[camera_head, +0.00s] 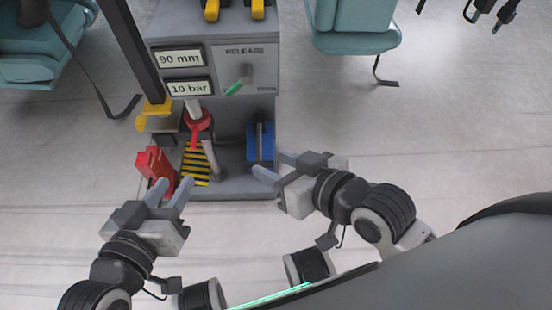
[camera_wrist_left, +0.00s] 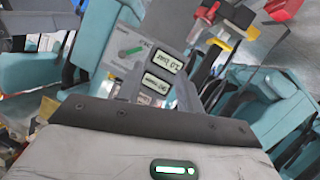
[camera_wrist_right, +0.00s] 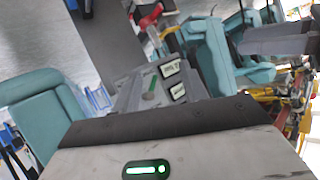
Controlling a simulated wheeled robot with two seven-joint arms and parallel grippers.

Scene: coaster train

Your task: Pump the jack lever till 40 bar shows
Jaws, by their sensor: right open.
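The grey jack unit (camera_head: 235,183) stands ahead of me. Its upper display (camera_head: 181,58) reads 90 mm and its lower display (camera_head: 190,88) reads 10 bar. A green-tipped release handle (camera_head: 236,87) sits on the RELEASE panel. A red lever-like part (camera_head: 198,125) is on a pale column, and a blue part (camera_head: 261,142) with a dark rod stands at right. I cannot tell for certain which part is the jack lever. My left gripper (camera_head: 173,187) is open just below a red block (camera_head: 155,166). My right gripper (camera_head: 272,165) is open, just right of the blue part. Both look empty.
Teal seats (camera_head: 355,28) stand behind at right and at the far left (camera_head: 32,50). A dark post (camera_head: 133,48) rises along the unit's left side, with yellow fittings (camera_head: 152,115). A yellow-black striped plate (camera_head: 195,165) lies low on the unit.

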